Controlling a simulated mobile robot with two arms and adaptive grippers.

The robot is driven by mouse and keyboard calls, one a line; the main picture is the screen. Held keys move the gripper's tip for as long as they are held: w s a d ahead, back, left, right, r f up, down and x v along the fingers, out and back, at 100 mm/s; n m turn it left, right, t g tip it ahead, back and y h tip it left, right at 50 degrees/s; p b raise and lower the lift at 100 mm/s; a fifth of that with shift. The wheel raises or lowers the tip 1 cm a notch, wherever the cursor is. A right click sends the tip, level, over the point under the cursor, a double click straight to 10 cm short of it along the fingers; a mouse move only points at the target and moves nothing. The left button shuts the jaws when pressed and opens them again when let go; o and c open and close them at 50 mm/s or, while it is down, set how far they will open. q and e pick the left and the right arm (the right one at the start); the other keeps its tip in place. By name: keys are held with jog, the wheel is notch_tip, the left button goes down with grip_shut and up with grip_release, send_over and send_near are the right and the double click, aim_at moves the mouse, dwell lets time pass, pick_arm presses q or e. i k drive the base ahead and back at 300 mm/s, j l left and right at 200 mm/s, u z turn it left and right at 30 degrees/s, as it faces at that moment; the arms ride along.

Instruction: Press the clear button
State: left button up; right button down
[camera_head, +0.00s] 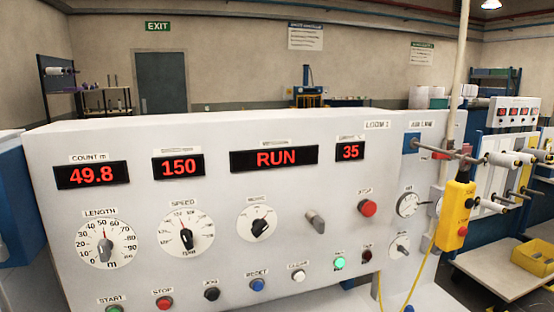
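The clear button (298,275) is a small white round button in the lower row of the light grey loom control panel (215,220), under a small label that seems to read CLEAR. The blue reset button (257,285) is to its left, and a lit green lamp (340,263) is to its right. Nothing covers the clear button. The displays read 49.8 (92,175), 150 (178,167), RUN (274,158) and 35 (350,151). Neither of my grippers is in view.
Black jog (211,294), red stop (164,303) and green start (115,309) buttons lie further left. A larger red stop button (368,208) and a dial knob (261,226) are above. A yellow pendant (455,215) hangs at right. Space before the panel looks free.

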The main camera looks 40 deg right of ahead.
aim_at(299, 276)
jog(key=z, duration=1.3)
